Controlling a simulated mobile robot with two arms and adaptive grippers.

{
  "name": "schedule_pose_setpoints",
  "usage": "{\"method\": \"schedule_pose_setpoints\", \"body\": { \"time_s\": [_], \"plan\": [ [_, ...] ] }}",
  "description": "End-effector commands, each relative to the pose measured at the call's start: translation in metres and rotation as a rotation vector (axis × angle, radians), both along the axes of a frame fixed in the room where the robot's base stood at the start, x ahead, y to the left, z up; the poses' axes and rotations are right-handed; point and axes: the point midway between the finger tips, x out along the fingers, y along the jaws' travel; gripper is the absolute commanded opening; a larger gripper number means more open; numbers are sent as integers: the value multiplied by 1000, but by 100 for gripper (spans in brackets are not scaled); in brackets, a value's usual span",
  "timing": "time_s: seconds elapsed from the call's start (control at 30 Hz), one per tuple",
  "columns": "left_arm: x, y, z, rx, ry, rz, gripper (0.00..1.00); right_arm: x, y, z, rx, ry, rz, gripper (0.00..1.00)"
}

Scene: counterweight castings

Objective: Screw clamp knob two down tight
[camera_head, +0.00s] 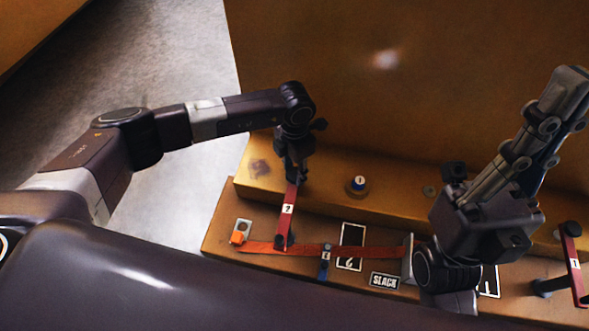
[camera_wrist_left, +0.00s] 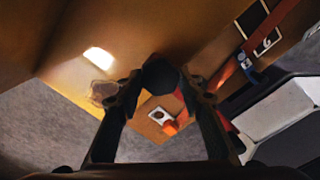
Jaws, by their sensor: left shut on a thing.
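The red clamp bar with the label 2 (camera_head: 287,209) lies on the brown fixture, left of centre in the head view. My left gripper (camera_head: 294,172) is at the bar's upper end, pointing down. In the left wrist view a dark round knob (camera_wrist_left: 160,75) sits between the two fingers of my left gripper (camera_wrist_left: 163,88), and they are shut on it. In the head view the gripper hides this knob, so how far down it sits cannot be told.
A red strap (camera_head: 285,248) with a blue tag (camera_head: 325,262) runs along the fixture's front ledge. An orange block (camera_head: 237,238), a SLACK plate (camera_head: 384,281) and a blue-and-white part (camera_head: 358,184) stand nearby. Another red bar (camera_head: 573,262) is at right. A tall brown wall (camera_head: 420,80) rises behind.

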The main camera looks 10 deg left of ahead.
Motion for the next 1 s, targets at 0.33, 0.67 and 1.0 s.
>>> {"method": "schedule_pose_setpoints", "body": {
  "time_s": [0.33, 0.67, 1.0],
  "plan": [
    [1, -2, 3, -4, -2, -19, 11, -2, 0, 2, 3, -11, 2, 0],
    [1, -1, 2, -3, -2, -17, 53, -1, 0, 2, 2, -7, 1, 0],
    [1, 0, 5, -2, -2, -16, 53, -1, -1, 0, 4, -1, -4, 0]
  ]
}}
